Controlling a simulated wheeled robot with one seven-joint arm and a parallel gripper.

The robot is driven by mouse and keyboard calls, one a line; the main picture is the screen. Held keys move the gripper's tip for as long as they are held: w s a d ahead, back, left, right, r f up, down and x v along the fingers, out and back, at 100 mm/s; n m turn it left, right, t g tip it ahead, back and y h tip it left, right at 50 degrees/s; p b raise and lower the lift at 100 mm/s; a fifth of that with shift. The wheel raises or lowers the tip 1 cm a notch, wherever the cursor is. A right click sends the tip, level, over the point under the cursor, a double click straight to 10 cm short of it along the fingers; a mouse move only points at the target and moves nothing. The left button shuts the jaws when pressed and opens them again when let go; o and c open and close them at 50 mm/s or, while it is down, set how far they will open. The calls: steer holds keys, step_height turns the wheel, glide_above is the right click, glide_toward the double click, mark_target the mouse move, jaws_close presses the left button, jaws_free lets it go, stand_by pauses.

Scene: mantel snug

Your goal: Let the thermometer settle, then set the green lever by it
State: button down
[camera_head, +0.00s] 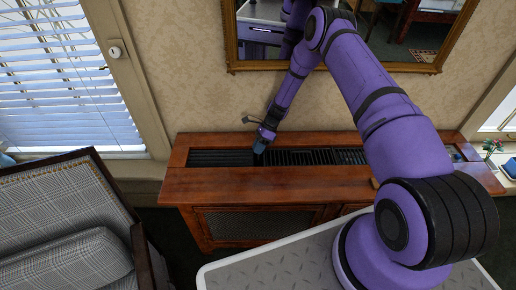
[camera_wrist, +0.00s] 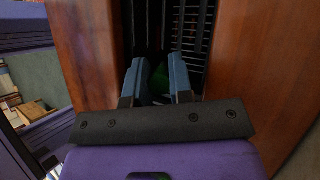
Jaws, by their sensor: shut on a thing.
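My gripper (camera_head: 262,143) reaches down into the slatted top of the wooden radiator cabinet (camera_head: 320,183). In the wrist view, my gripper (camera_wrist: 155,70) has its two blue-grey fingers on either side of the green lever (camera_wrist: 158,80), shut on it. Only a dark green patch of the lever shows between the fingers; its lower part and its exact setting are hidden. The head view does not show the lever clearly. I cannot make out a thermometer in either view.
Black grille slats (camera_head: 313,157) run along the cabinet top on both sides of my gripper. A gold-framed mirror (camera_head: 400,67) hangs above. A plaid armchair (camera_head: 75,215) stands at the left.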

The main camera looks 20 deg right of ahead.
steer(key=c, duration=1)
jaws_free()
steer(key=shift+r, duration=0.5)
step_height(320, 180, up, 3)
steer(key=shift+f, duration=0.2)
steer(key=s, duration=0.5)
steer(key=s+r, duration=0.1)
steer(key=s, duration=1)
steer(key=shift+a+r, duration=0.1)
steer(key=shift+r, duration=0.05)
steer(key=shift+c, duration=0.3)
